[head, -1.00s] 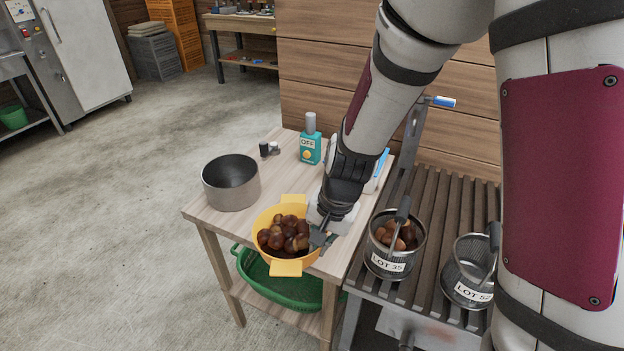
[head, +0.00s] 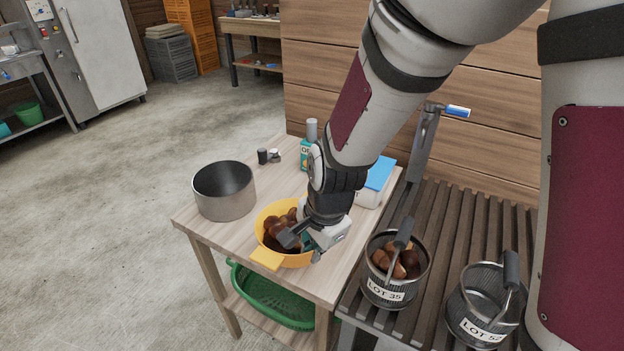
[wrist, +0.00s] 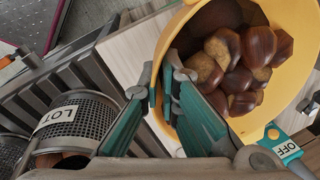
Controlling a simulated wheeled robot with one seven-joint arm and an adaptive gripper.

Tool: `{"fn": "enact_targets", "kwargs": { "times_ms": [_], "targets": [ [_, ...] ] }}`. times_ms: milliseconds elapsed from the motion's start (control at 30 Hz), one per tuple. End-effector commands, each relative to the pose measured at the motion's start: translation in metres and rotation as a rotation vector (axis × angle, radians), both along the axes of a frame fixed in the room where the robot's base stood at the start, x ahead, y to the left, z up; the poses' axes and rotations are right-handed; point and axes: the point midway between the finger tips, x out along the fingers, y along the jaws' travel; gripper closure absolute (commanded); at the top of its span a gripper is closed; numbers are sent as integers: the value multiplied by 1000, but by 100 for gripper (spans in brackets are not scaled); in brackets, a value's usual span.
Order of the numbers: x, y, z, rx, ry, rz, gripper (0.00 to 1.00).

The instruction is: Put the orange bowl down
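The orange bowl (head: 266,259), yellow-orange with tab handles, holds several brown chestnuts (head: 277,226). In the head view it is over the front of the wooden table (head: 212,236); I cannot tell whether its base touches the top. My gripper (head: 298,242) is at its right side. In the wrist view the bowl (wrist: 300,62) fills the upper right. The teal fingers of my gripper (wrist: 160,88) straddle its near wall, one inside and one outside, closed on it. My wrist hides part of the bowl in the head view.
A steel pot (head: 224,192) stands left of the bowl. Small jars (head: 268,156), a teal bottle (head: 305,152) and a white-and-blue container (head: 374,183) are behind. Mesh baskets (head: 394,272) stand on the slatted rack at right. A green basket (head: 270,300) is below.

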Motion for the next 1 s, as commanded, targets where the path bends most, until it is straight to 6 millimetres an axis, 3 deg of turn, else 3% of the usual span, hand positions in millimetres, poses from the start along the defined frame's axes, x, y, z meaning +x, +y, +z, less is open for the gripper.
{"fn": "enact_targets", "kwargs": {
  "times_ms": [200,400,633,900,1000],
  "targets": [
    [49,-19,-5,1,-3,-3,100],
    [80,-31,-8,0,-2,1,100],
    [90,-35,-11,0,-1,2,100],
    [89,-35,-42,0,1,1,100],
    [90,-35,-44,0,-2,2,100]
  ]
}}
